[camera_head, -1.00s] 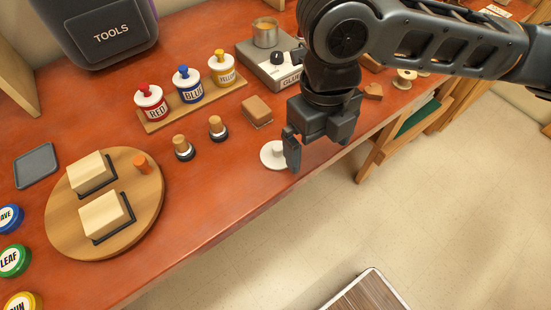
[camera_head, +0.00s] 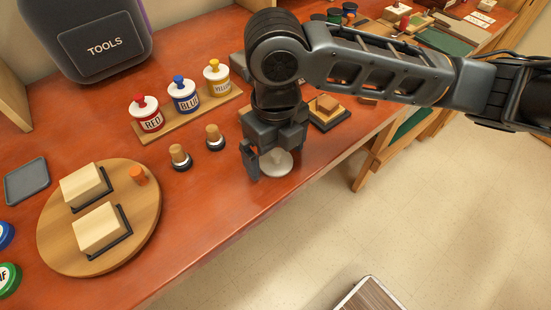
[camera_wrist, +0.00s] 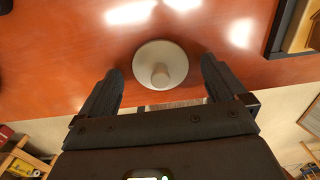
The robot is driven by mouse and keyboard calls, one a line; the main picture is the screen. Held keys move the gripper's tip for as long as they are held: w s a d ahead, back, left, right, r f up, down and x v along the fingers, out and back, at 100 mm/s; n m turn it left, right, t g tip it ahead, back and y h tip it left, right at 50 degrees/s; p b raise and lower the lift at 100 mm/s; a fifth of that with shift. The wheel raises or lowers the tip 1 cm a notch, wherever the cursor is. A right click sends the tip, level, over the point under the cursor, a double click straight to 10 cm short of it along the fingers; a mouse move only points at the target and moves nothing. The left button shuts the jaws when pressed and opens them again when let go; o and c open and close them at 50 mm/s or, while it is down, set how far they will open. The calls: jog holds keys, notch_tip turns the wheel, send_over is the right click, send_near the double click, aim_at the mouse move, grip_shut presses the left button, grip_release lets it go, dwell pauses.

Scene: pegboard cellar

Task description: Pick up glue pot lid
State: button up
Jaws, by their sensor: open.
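The glue pot lid is a round, cream-white disc with a knob (camera_head: 281,167), lying on the red-brown bench near its front edge. In the wrist view the lid (camera_wrist: 175,55) shows whole, with its knob towards me. My gripper (camera_head: 274,158) is open and points down at the lid, partly hiding it in the head view. In the wrist view my gripper (camera_wrist: 161,70) has one finger on each side of the lid, with the knob roughly centred between them. The fingers hold nothing, and I cannot tell their exact height above the bench.
Two wooden-topped stampers (camera_head: 180,157) stand left of my gripper. A rack with red, blue and yellow pots (camera_head: 184,98) is behind. A round wooden board (camera_head: 60,235) with blocks lies at the left. The bench's front edge is close to the lid.

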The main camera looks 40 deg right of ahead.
jog(key=shift+c, duration=0.2)
jog(key=c, duration=1.1)
